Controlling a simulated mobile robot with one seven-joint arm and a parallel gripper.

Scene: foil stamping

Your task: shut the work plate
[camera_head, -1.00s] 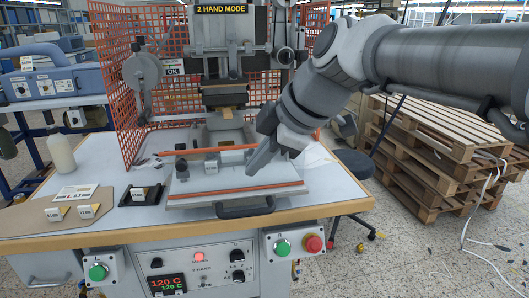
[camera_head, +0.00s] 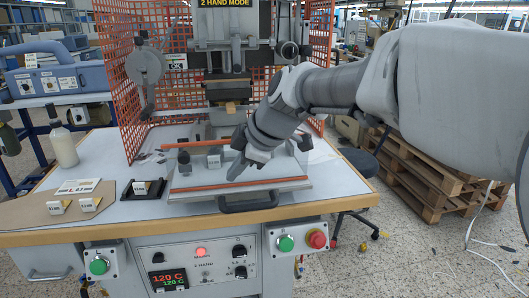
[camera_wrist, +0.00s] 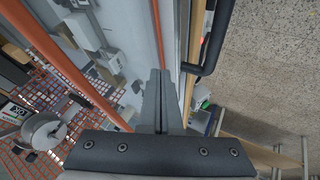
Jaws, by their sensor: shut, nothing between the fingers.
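The work plate (camera_head: 200,178) is a light slab with an orange strip along its front and another along its back. It sits forward of the press, out at the table's front edge. Its black handle (camera_head: 250,203) sticks out at the front and also shows in the wrist view (camera_wrist: 217,38). A small white block (camera_head: 214,159) stands on the plate. My gripper (camera_head: 235,174) is shut and empty, above the plate near the front strip, behind the handle. In the wrist view, its closed fingers (camera_wrist: 158,90) point toward the strip and handle; contact cannot be told.
The press head (camera_head: 228,90) hangs behind the plate, inside orange mesh guards (camera_head: 110,75). A control panel (camera_head: 205,262) is below; pallets (camera_head: 420,175) stand at right.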

